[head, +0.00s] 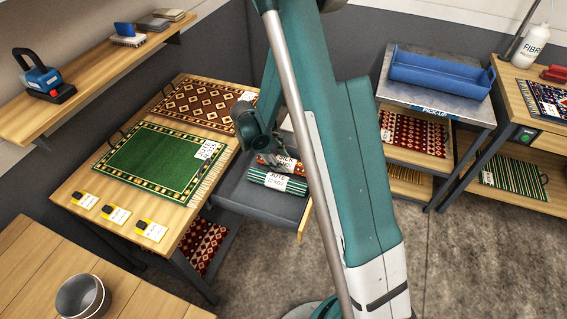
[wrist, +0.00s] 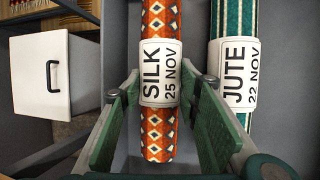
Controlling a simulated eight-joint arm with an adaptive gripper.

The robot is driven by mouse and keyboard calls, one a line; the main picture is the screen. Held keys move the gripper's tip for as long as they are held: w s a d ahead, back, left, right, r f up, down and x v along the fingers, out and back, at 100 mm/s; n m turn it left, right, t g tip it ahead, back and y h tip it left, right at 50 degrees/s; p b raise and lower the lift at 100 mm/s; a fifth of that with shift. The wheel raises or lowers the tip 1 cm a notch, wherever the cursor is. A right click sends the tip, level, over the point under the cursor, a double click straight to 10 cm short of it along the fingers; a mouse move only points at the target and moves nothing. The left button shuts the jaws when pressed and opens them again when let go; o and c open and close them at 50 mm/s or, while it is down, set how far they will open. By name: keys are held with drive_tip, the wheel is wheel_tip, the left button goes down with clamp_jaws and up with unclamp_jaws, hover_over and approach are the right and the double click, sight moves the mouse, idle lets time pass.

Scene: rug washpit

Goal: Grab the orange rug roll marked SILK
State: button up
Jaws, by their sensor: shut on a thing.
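The orange rug roll (wrist: 158,135) with a white and dark diamond pattern lies between my fingers in the wrist view. Its white label reads SILK, 25 NOV. It shows partly in the head view (head: 294,163), with the arm covering much of it. My gripper (wrist: 164,88) is shut on this roll at its label, one green-padded finger on each side. In the head view my gripper (head: 266,156) is at the grey tray (head: 235,192). I cannot tell whether the roll is touching the tray.
A green striped roll marked JUTE (wrist: 234,70) lies close to the right of the SILK roll. A white drawer front (wrist: 57,72) with a dark handle is at left. The bench with flat rugs (head: 85,180) and the PICK-UP table (head: 440,104) stand either side of the arm.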

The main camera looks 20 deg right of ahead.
sight(282, 160)
drive_tip(key=shift+r+p, duration=1.3)
drive_tip(key=shift+r, duration=3.7)
